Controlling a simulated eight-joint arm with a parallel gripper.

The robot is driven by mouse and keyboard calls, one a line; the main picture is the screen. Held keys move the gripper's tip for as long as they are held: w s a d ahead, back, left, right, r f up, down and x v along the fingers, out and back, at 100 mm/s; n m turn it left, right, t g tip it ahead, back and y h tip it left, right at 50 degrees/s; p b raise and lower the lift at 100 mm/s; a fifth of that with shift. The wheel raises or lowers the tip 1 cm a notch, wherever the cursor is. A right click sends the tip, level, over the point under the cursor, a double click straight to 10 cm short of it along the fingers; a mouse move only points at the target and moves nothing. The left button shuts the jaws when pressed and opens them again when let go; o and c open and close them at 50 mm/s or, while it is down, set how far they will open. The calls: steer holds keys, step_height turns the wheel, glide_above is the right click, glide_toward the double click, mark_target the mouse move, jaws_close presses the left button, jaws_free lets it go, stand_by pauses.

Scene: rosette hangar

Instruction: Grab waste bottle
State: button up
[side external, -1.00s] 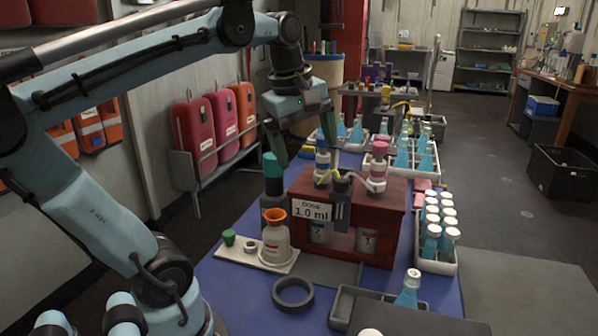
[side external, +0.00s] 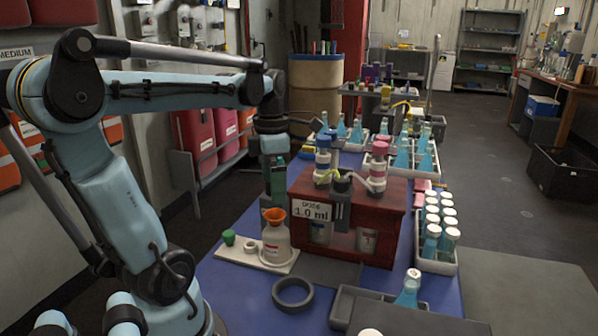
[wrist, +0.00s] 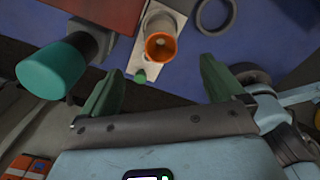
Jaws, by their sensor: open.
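A white bottle with an orange funnel in its neck (side external: 276,243), which looks like the waste bottle, stands upright on a white board at the table's left. In the wrist view, the orange funnel (wrist: 160,46) lies ahead of and between the fingertips, with no contact seen. My gripper (side external: 272,190) is open and empty, its fingers pointing down. In the side view it overlaps the dark teal-capped bottle behind the funnel bottle. In the wrist view my gripper (wrist: 160,68) has its green fingers wide apart.
The teal-capped bottle (wrist: 52,68) stands close beside the left finger. A red dosing box (side external: 370,240) marked 1.0 ml stands right of the funnel bottle. A small green cap (side external: 228,238) sits on the white board (side external: 225,254). A dark ring (side external: 293,294) lies in front.

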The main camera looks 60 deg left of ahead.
mark_target(276, 230)
steer(key=shift+f, duration=6.55)
steer(key=c, duration=1.2)
steer(key=shift+o, duration=0.2)
steer(key=shift+r, duration=0.2)
